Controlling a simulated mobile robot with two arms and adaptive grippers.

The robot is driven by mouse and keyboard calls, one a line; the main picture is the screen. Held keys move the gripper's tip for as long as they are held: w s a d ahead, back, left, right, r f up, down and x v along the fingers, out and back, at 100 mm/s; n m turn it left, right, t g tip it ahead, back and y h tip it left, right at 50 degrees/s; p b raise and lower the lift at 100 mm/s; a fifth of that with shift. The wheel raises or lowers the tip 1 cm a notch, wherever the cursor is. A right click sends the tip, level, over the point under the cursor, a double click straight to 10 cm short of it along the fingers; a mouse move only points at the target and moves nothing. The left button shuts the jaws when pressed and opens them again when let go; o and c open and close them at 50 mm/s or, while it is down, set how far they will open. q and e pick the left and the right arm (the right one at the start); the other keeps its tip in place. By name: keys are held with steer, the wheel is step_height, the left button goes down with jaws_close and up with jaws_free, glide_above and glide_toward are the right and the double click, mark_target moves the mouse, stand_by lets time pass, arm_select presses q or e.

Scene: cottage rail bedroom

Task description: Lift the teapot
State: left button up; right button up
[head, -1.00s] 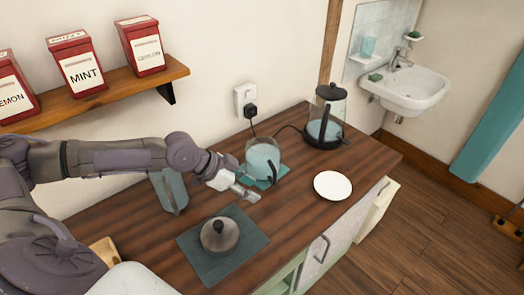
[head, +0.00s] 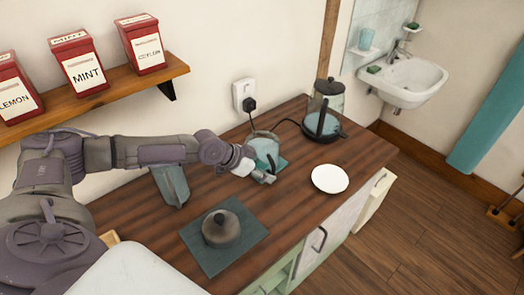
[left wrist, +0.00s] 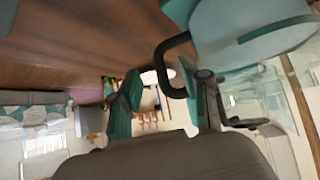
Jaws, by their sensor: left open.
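My left gripper (head: 268,178) is open at the near side of the teapot, partly covering the handle in the head view. The left wrist view shows the open fingers (left wrist: 165,105) with the handle close to the right-hand finger; I cannot tell whether they touch.
A kettle (head: 323,110) stands behind right, its cord running to a wall socket (head: 243,96). A white plate (head: 330,179) lies to the right. A grey lidded pot (head: 220,229) sits on a dark mat (head: 245,245). A teal upright object (head: 170,186) stands under my left arm.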

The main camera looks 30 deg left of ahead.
arm_select(q)
steer(key=shift+x, duration=1.5)
steer(key=shift+r, duration=0.1)
jaws_close()
steer(key=shift+r, duration=0.1)
